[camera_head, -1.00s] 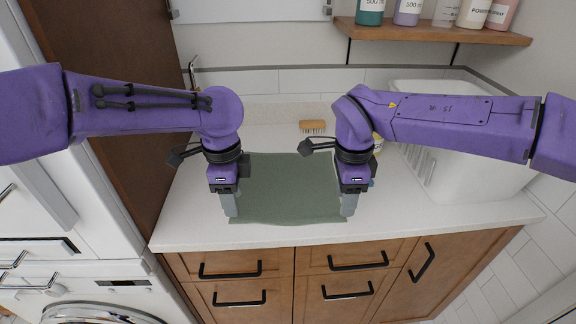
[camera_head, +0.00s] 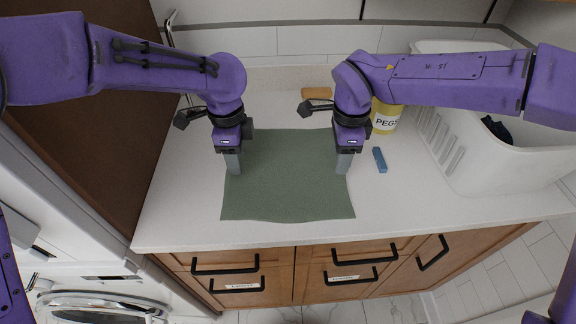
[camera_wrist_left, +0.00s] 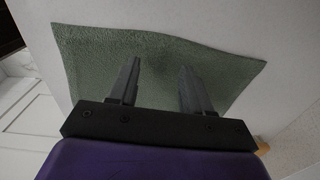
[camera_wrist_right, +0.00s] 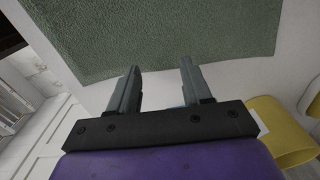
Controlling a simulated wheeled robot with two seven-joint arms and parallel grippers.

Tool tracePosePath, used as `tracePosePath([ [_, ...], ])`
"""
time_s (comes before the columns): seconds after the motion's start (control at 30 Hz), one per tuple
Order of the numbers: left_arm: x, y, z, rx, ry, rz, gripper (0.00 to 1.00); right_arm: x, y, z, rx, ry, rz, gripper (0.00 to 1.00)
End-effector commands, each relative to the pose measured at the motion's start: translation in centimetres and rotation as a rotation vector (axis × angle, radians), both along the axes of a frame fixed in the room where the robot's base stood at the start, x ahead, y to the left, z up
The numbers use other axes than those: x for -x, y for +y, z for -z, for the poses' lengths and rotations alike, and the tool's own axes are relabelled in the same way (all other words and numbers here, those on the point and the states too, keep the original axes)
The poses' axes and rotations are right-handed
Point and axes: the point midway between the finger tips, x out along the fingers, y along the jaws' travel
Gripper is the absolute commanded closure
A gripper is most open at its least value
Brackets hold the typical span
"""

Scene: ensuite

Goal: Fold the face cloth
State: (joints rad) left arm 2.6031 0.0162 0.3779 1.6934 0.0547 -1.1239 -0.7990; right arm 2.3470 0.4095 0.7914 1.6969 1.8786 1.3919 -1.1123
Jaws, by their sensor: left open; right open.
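The green face cloth (camera_head: 287,185) lies flat and spread out on the white counter, its near edge close to the counter's front. My left gripper (camera_head: 233,168) is open over the cloth's left side. In the left wrist view its fingers (camera_wrist_left: 158,85) are apart, with the cloth (camera_wrist_left: 150,62) beyond them and nothing between. My right gripper (camera_head: 343,165) is open at the cloth's right edge. In the right wrist view its fingers (camera_wrist_right: 160,85) are apart and empty beside the cloth's edge (camera_wrist_right: 170,35). Whether the fingertips touch the cloth I cannot tell.
A blue block (camera_head: 380,160) lies right of the cloth. A yellow peg container (camera_head: 386,118) stands behind it. A white basket (camera_head: 480,150) holding something dark fills the right of the counter. A brush (camera_head: 317,93) lies at the back. The counter's left side (camera_head: 180,190) is clear.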

Motion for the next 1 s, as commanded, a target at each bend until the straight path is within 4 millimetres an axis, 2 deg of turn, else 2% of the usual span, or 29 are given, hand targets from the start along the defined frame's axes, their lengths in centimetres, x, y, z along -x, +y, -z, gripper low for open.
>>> tracePosePath([
  [0.03,-0.1,0.0,0.8,0.000,0.004,-0.002,0.51,-0.1,0.0,0.8,0.001,0.003,-0.001,0.51],
  [0.13,-0.2,0.1,1.6,0.000,0.003,-0.003,0.51,-0.2,0.1,1.6,0.001,0.003,-0.001,0.51],
  [0.53,-0.2,0.1,2.6,0.000,0.003,-0.003,0.51,-0.2,0.1,2.6,0.001,0.003,-0.001,0.51],
  [0.57,-0.2,0.1,2.3,0.000,0.002,-0.003,0.53,-0.2,0.1,2.4,0.000,0.002,-0.001,0.53],
  [0.83,-0.1,0.1,2.3,-0.001,0.004,-0.003,0.97,-0.2,0.1,2.3,0.001,0.004,-0.001,0.97],
  [0.87,-0.1,0.1,2.3,-0.001,0.004,-0.003,1.00,-0.2,0.1,2.3,0.001,0.004,-0.001,1.00],
  [1.0,-0.1,0.1,2.3,-0.001,0.004,-0.003,1.00,-0.2,0.1,2.3,0.001,0.004,-0.001,1.00],
])
